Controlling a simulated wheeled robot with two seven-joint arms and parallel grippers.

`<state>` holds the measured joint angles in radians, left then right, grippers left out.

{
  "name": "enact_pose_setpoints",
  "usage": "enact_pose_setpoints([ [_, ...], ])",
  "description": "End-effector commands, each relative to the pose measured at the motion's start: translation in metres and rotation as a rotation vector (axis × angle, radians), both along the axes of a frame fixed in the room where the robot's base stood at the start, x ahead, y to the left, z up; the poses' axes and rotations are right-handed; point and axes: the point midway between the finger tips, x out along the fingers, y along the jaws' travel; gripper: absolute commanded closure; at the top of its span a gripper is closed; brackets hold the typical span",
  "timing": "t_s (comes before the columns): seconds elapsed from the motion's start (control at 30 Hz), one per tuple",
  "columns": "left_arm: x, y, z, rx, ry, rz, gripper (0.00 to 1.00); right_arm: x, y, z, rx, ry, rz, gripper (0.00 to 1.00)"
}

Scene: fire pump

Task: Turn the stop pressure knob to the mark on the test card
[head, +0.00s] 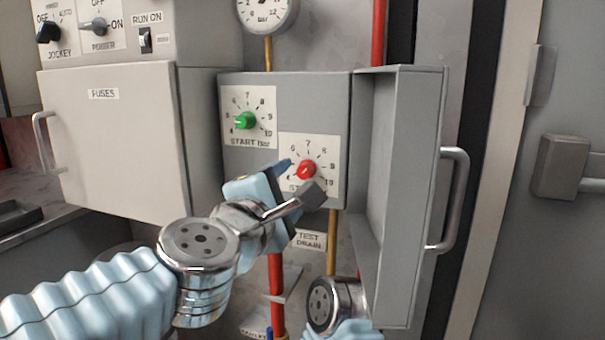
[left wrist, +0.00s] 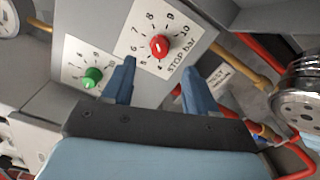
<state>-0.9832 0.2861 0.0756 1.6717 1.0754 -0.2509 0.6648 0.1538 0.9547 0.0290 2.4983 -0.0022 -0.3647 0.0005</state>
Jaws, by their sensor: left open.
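The red stop pressure knob (head: 307,169) sits on a white dial plate numbered about 4 to 10 on the grey box. It also shows in the left wrist view (left wrist: 159,46), where its short white line points towards the low-number side; the exact reading is unclear. My left gripper (head: 300,180) is open just in front of this dial. In the left wrist view its two blue fingers (left wrist: 158,66) stand apart, empty, below the knob and not around it. No test card with a readable mark shows. My right gripper is out of sight; only a chrome joint of that arm shows.
The green start knob (head: 245,120) is up and left of the red one. An open grey cover (head: 400,170) with a handle stands to the right. A pressure gauge (head: 267,12) is above, and a fuse box (head: 115,130) to the left. A red pipe (head: 277,290) runs below.

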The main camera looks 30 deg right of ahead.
Motion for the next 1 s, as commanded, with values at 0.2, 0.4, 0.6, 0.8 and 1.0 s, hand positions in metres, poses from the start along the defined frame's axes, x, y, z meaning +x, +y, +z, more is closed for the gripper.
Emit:
enact_pose_setpoints([
  [0.2,0.030,-0.036,0.000,0.002,0.000,-0.001,0.42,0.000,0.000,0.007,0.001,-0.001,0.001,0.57],
  [0.4,0.044,-0.051,0.000,0.002,0.000,0.001,0.42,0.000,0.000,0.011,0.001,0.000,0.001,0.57],
  [0.6,0.046,-0.054,0.000,0.001,-0.002,0.000,0.42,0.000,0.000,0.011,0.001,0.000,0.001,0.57],
  [0.8,0.046,-0.053,0.000,0.001,-0.002,0.000,0.53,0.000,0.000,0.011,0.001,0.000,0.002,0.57],
  [1.0,0.046,-0.054,0.000,0.002,-0.001,0.000,0.83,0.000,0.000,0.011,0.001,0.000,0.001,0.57],
])
